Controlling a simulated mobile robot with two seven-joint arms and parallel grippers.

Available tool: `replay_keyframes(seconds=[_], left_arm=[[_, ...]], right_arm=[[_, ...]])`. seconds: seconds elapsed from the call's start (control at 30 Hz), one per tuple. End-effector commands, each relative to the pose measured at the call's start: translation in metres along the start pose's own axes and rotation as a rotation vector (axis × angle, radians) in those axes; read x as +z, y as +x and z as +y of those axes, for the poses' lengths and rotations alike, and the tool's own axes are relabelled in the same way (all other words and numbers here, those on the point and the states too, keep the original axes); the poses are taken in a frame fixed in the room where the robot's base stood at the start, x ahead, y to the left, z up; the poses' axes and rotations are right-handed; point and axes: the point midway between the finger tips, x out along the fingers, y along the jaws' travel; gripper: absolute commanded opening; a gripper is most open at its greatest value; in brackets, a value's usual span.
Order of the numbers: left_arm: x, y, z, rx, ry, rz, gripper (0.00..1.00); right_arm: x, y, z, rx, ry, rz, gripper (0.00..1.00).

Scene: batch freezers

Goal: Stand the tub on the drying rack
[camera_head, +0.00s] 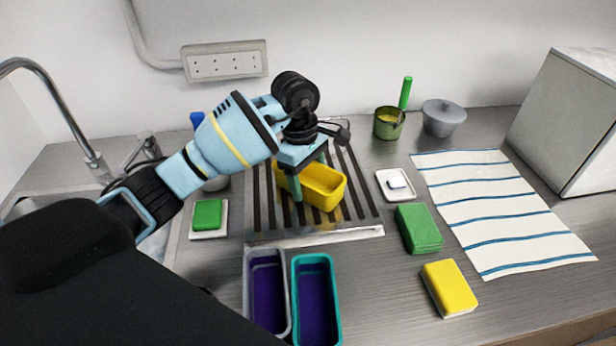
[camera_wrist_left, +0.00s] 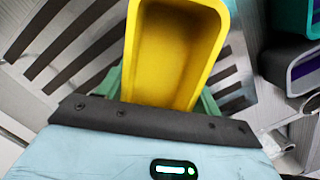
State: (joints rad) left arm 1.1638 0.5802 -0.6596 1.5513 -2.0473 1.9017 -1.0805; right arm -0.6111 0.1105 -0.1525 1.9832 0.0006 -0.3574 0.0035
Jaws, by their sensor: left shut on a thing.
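A yellow rectangular tub (camera_head: 326,182) is at the drying rack (camera_head: 361,196), in the middle of the head view. Its open top faces up and a little toward the camera. My left gripper (camera_head: 308,176) is shut on the tub, with one finger in front of it and the other behind. In the left wrist view the tub (camera_wrist_left: 178,50) sits between the green fingers, and its inside looks empty. The slatted rack (camera_wrist_left: 70,45) lies beneath it. I cannot tell whether the tub's underside touches the slats. My right gripper is not in view.
A grey tub (camera_head: 266,252) and a teal tub (camera_head: 316,262) stand in front of the rack. A green sponge stack (camera_head: 419,228), a yellow sponge (camera_head: 450,287), a white dish (camera_head: 394,193) and a striped towel (camera_head: 490,190) lie to the right. A sink is at left.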

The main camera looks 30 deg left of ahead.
Motion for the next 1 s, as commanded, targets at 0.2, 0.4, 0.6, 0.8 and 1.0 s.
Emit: replay_keyframes(seconds=[0.2, 0.4, 0.6, 0.8, 1.0], left_arm=[[0.000, 0.001, 0.000, -0.001, 0.000, 0.000, 0.87], [0.000, 0.001, 0.000, -0.001, 0.000, 0.000, 0.87], [0.000, -0.009, 0.001, 0.003, 0.000, 0.001, 0.87], [0.000, -0.043, 0.001, 0.004, 0.000, 0.002, 0.87], [0.000, -0.085, 0.001, 0.004, -0.001, 0.003, 0.87]], right_arm=[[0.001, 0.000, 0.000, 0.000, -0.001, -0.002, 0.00], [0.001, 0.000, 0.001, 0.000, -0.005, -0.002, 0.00], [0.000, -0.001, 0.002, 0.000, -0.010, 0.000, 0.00], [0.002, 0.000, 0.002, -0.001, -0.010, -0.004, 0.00], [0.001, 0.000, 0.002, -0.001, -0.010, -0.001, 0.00]])
